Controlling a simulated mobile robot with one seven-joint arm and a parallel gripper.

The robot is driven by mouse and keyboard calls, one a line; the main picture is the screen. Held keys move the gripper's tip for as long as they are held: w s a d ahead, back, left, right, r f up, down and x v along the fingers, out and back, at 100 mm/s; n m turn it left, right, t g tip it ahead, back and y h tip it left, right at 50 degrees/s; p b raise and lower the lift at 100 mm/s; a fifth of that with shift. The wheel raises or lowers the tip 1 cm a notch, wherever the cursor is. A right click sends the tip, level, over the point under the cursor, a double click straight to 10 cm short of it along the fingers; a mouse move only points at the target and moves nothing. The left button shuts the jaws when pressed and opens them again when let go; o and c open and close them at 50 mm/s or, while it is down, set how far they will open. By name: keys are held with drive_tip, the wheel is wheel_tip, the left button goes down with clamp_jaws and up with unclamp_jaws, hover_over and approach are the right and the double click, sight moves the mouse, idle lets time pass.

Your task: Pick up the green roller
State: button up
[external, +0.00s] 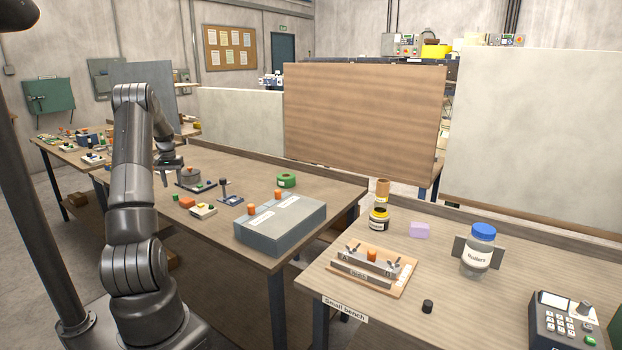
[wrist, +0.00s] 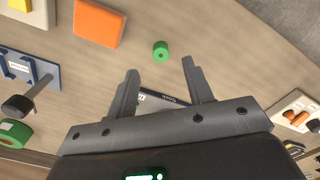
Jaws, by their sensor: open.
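The green roller (wrist: 160,51) is a small green cylinder with a dark centre, lying on the wooden table. It shows near the top middle of the wrist view, just beyond the gap between my fingertips. It also shows in the external view (external: 175,197) as a small green spot left of the orange block. My gripper (wrist: 160,70) is open and empty, with its two grey fingers spread apart. In the external view my gripper (external: 166,178) is above the table, up and to the left of the roller. The fingers do not touch the roller.
An orange block (wrist: 99,22) lies beside the roller. A blue stand with a dark knob (wrist: 30,90) and a green tape roll (wrist: 14,133) are at the left. A grey box (external: 280,225) sits at the table's front right. Bare table surrounds the roller.

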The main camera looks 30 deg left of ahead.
sight(176, 197)
wheel_tip(176, 197, down, 6)
drive_tip(key=shift+w+a+r, duration=0.15)
drive_tip(key=shift+r, duration=0.05)
drive_tip(key=shift+c, duration=0.2)
clamp_jaws()
idle(0.3)
drive_tip(key=shift+r, duration=0.15)
